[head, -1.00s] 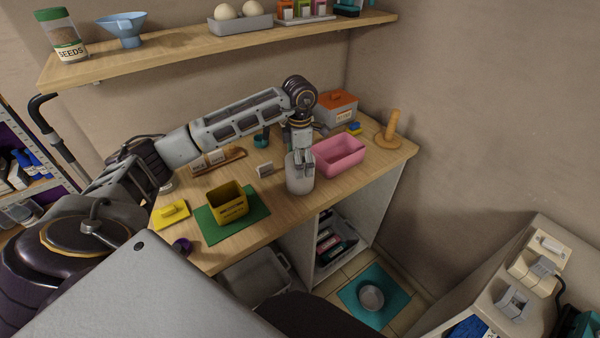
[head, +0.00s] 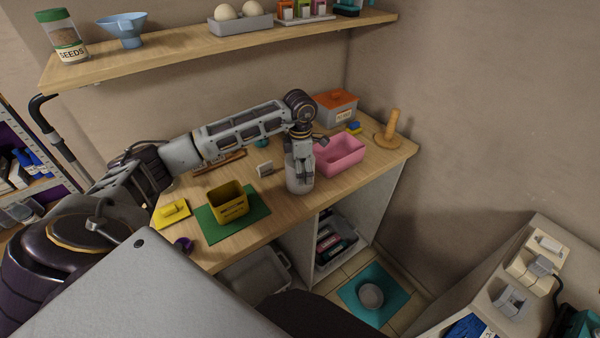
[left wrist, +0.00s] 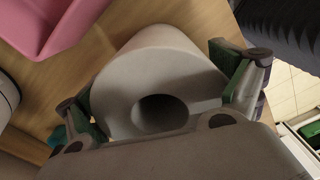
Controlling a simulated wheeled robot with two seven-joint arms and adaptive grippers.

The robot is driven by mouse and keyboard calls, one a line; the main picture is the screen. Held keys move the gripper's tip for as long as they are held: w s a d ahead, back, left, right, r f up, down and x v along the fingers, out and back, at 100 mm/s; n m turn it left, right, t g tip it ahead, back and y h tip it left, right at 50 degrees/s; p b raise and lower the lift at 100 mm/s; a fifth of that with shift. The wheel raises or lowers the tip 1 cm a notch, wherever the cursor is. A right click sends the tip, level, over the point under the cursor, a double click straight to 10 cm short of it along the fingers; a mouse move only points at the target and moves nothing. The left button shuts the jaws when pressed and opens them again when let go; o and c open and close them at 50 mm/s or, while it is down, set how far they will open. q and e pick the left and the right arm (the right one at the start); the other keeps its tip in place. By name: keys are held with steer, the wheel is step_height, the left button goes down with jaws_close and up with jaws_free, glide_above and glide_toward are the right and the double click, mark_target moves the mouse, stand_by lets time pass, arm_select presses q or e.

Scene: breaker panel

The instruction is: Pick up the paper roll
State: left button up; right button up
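The paper roll (head: 293,183) is a pale grey-white cylinder standing upright near the front edge of the wooden counter (head: 270,220). My left gripper (head: 305,175) points down over it from above. In the left wrist view the roll (left wrist: 120,92) shows its end with the dark core hole. The left gripper's fingers (left wrist: 162,98) are spread wide, one on each side of the roll, very close to its sides. I cannot see clear contact or a firm squeeze. My right gripper is not in view.
A pink bin (head: 340,155) stands just right of the roll. A yellow box (head: 228,203) sits on a green mat (head: 257,205). An orange-lidded box (head: 337,106) and a wooden peg stand (head: 391,130) are behind.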

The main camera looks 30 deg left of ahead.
arm_select(q)
steer(key=c, duration=0.6)
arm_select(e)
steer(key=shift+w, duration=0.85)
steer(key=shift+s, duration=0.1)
